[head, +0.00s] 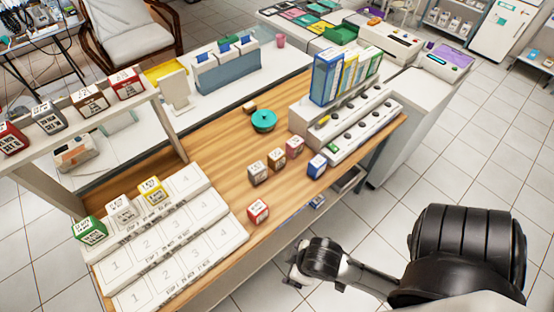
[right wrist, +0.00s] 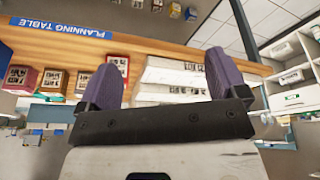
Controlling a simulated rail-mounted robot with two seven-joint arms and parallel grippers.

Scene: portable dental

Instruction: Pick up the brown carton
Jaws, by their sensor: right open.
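Small cube cartons stand on the wooden table. Near its middle are a grey-brown carton (head: 258,174), an orange-brown carton (head: 276,158) and a dull red carton (head: 294,147), close together in a slanting row. Another brown carton (head: 91,99) stands on the raised shelf at the left. I cannot tell for certain which is the task's brown carton. My right gripper (head: 297,276) is off the table's front edge, apart from all cartons. In the right wrist view its purple fingers (right wrist: 164,68) are spread and empty. My left gripper is not in view.
A blue carton (head: 316,166) and a red carton (head: 258,211) stand near the table's front edge. A teal round object (head: 264,121) lies behind. A stepped white rack (head: 362,126) is at the right, numbered white trays (head: 165,262) at the left.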

